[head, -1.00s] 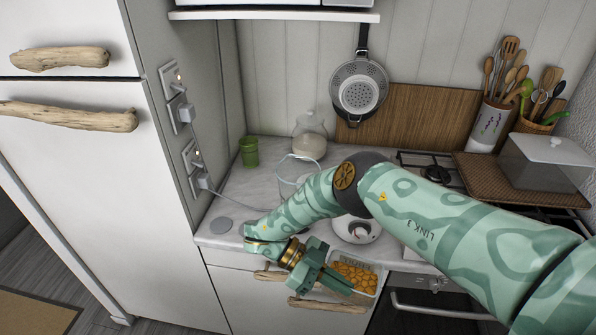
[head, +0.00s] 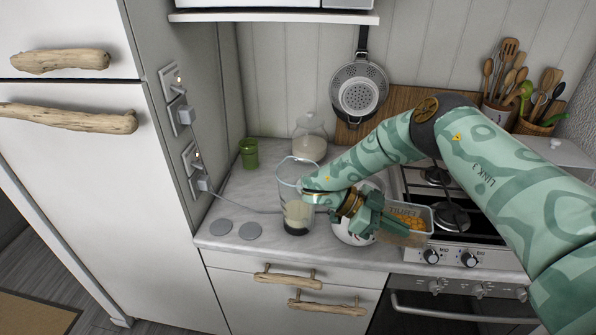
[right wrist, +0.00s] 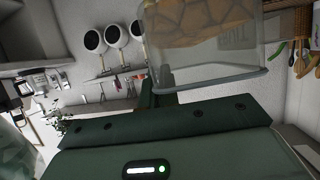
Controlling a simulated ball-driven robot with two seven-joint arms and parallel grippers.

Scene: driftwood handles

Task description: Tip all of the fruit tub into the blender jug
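The fruit tub (head: 420,214) is a clear tub with orange fruit pieces inside. My right gripper (head: 378,216) is shut on it and holds it raised in front of the hob. In the right wrist view the tub (right wrist: 222,78) fills the top, beside a finger, with the fruit still in it. The blender jug (head: 292,172) is clear and stands upright on the counter, left of the gripper. It has pale contents low inside and a dark bottom; my right forearm covers part of its right side. My left gripper is not in view.
A white round appliance (head: 345,232), partly hidden by my gripper, sits right of the jug. Two grey discs (head: 250,230) lie at the counter's front left. A green cup (head: 249,153) and glass jar (head: 310,140) stand behind. The gas hob (head: 455,215) is at right.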

